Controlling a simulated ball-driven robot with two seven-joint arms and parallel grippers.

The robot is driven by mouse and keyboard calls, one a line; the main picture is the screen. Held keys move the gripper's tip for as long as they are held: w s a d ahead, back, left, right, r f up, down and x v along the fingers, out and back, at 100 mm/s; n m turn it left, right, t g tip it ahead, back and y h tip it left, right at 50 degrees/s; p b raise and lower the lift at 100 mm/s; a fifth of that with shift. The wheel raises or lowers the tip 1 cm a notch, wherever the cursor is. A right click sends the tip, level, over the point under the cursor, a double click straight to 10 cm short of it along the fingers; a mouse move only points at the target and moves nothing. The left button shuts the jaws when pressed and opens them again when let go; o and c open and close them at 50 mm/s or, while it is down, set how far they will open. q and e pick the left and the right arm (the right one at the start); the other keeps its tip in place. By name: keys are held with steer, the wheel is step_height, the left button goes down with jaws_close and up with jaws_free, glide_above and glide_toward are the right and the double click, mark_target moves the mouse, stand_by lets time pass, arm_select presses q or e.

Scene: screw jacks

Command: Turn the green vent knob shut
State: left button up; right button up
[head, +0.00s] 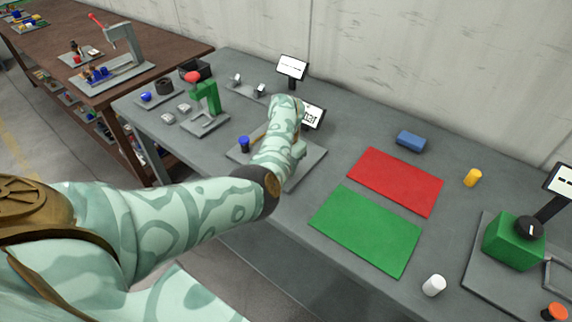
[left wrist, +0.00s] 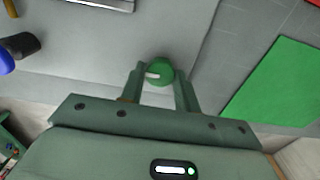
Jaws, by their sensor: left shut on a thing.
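The green vent knob (left wrist: 160,71), round with a white mark on it, shows in the left wrist view between the two fingers of my left gripper (left wrist: 160,82). The gripper is shut on the knob, one finger on each side. The white mark points to the left in that view. In the head view my patterned left arm reaches over the grey base plate (head: 308,168) and hides the knob and the fingertips. My right gripper is in neither view.
A blue-capped part (head: 244,143) stands left of my left arm. A sign (head: 313,115) stands just behind it. A red mat (head: 397,181) and a green mat (head: 366,231) lie to the right. A green box with a black dial (head: 508,243) is at the far right.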

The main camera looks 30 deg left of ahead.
arm_select(q)
steer(key=o, duration=1)
steer(key=shift+r, duration=0.1)
step_height(320, 180, up, 16)
steer(key=p, duration=0.6)
steer(key=shift+r, duration=0.15)
